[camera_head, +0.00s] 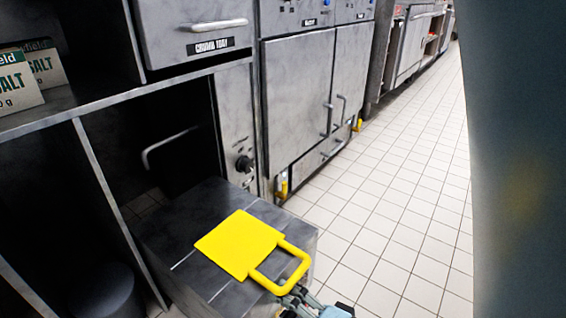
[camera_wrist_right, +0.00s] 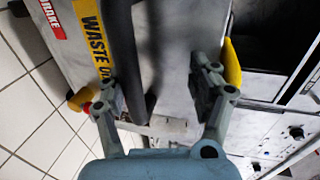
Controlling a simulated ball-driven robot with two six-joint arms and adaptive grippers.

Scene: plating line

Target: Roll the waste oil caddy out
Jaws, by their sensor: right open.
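The waste oil caddy (camera_head: 215,195) is a grey metal box at the bottom middle of the head view, partly inside a dark bay under the counter. A yellow plate (camera_head: 238,243) with a yellow loop handle lies on its top. In the right wrist view its face carries a yellow waste oil label (camera_wrist_right: 92,35) and a red brake label (camera_wrist_right: 47,18). My right gripper (camera_wrist_right: 157,92) is open, with a dark bar (camera_wrist_right: 122,50) between its fingers, not clamped. It shows only partly at the bottom of the head view (camera_head: 300,300). My left gripper is not in view.
White tiled floor (camera_head: 385,220) is clear to the right of the caddy. A cabinet (camera_head: 295,105) stands close behind it, with a crumb tray drawer (camera_head: 200,35) above the bay. A divider (camera_head: 115,205) and a dark round container (camera_head: 105,292) are at left. Salt boxes (camera_head: 20,80) sit on the shelf.

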